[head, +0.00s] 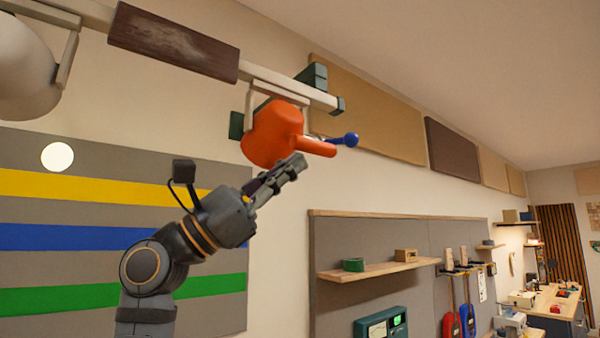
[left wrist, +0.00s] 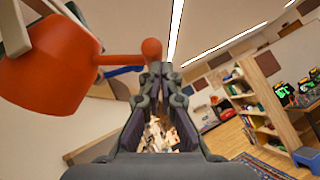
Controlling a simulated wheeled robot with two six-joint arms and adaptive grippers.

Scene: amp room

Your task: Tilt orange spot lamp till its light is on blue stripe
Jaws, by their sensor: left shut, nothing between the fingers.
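The orange spot lamp (head: 272,132) hangs from a white rail. An orange handle (head: 316,147) and a blue rod with a ball end (head: 350,139) stick out to its right. The lamp fills the upper left of the left wrist view (left wrist: 45,65), where its handle ends in an orange ball (left wrist: 151,48). A round white light spot (head: 57,157) lies on the grey panel above the yellow stripe; the blue stripe (head: 70,237) is lower. My left gripper (head: 297,162) is shut and empty just below the handle; contact cannot be told. My right gripper is not in view.
A wooden shelf (head: 380,270) stands out from the wall at lower right. The space right of the lamp looks free.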

